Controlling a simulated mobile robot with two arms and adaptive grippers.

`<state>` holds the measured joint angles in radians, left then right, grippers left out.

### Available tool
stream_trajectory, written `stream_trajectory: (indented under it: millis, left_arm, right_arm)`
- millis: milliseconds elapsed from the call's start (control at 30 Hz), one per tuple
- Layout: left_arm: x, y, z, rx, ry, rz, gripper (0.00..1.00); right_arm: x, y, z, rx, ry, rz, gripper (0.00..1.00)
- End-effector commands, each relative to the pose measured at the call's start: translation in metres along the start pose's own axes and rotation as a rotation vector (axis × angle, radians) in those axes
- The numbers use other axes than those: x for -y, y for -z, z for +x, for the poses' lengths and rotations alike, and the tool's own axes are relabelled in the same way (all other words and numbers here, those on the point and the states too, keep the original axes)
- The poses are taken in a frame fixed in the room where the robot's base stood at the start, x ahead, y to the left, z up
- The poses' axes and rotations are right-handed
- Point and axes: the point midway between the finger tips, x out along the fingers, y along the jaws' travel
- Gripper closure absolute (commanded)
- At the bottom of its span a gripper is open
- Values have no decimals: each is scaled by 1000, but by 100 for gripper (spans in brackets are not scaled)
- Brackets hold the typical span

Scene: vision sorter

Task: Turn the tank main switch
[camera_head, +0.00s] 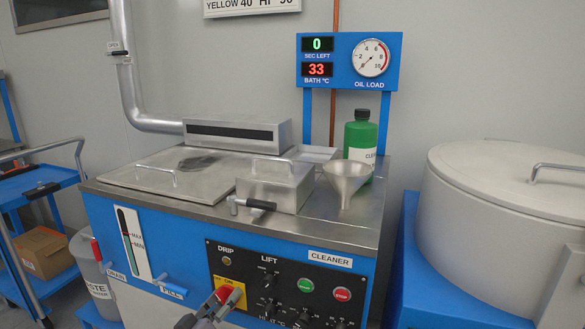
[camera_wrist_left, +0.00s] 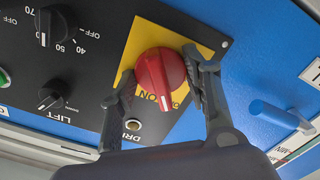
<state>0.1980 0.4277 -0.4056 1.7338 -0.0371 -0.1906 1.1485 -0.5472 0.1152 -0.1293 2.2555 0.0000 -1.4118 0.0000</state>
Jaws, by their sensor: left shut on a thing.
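The tank main switch is a red rotary knob (camera_wrist_left: 160,74) on a yellow plate (camera_wrist_left: 152,38) marked ON, set in the black control panel. In the left wrist view my left gripper (camera_wrist_left: 161,80) has one finger on each side of the knob and is closed on it. In the head view the red knob (camera_head: 222,295) shows at the lower edge of the panel, with my left gripper (camera_head: 212,305) at it and hiding part of the plate. My right gripper is in neither view.
A blue FILL valve handle (camera_head: 170,291) sticks out left of the panel. A metal funnel (camera_head: 346,178) and green bottle (camera_head: 361,135) stand on the tank top.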

Motion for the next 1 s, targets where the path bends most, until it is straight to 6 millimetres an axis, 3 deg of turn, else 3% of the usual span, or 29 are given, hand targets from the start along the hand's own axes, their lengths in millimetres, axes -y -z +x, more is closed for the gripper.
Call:
stream_trajectory:
  millis: [500,1000]
  left_arm:
    - [-1,3,1,-5,-2,219,81]
    - [-1,4,1,-6,-1,474,81]
  right_arm:
    - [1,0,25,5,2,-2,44]
    - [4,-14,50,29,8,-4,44]
